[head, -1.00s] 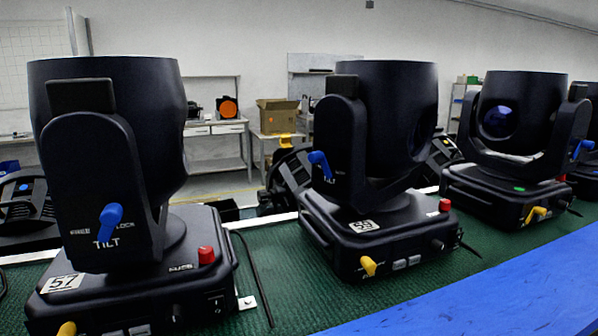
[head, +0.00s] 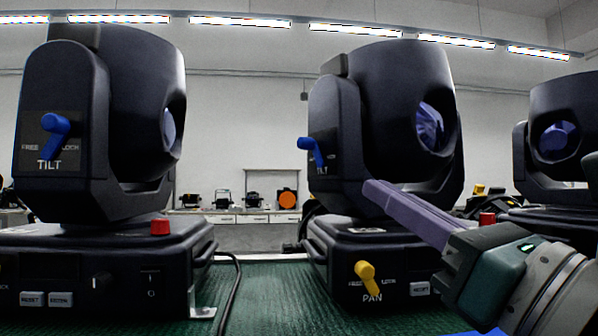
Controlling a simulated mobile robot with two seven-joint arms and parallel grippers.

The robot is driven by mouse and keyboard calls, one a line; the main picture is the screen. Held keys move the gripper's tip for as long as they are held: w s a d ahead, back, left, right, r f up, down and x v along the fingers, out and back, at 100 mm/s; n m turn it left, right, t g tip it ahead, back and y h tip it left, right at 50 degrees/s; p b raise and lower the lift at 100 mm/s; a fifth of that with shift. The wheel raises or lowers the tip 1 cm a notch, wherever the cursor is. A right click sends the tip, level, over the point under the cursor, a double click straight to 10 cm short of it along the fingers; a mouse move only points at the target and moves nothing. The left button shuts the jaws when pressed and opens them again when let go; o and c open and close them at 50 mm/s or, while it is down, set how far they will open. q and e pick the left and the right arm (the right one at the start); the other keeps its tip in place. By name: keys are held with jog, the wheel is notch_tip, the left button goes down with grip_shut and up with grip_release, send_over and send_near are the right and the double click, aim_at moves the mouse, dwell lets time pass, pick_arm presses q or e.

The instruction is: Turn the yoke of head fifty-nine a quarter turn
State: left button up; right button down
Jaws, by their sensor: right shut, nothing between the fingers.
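Head fifty-nine (head: 392,110) is the black moving head in the middle of the head view. Its yoke (head: 335,130) has one arm facing me, with a blue TILT lever (head: 312,151). The lens opening faces right. On its base (head: 330,250) is a yellow PAN lever (head: 368,277) between FREE and LOCK marks; its lock state is unclear. My right gripper (head: 375,192) reaches in from the lower right. Its purple-grey fingers are shut and empty, tips at the lower yoke; I cannot tell if they touch. They cover part of the yoke and base. My left gripper is out of view.
Head fifty-seven (head: 65,130) stands at the left, and another head (head: 565,135) stands at the right. A black cable (head: 232,290) and a metal bracket (head: 203,312) lie on the green mat (head: 275,290) between the left and middle heads.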

aim_at(307, 144)
jog(key=p+x, duration=0.1)
jog(key=x, duration=1.2)
jog(key=shift+r, duration=0.2)
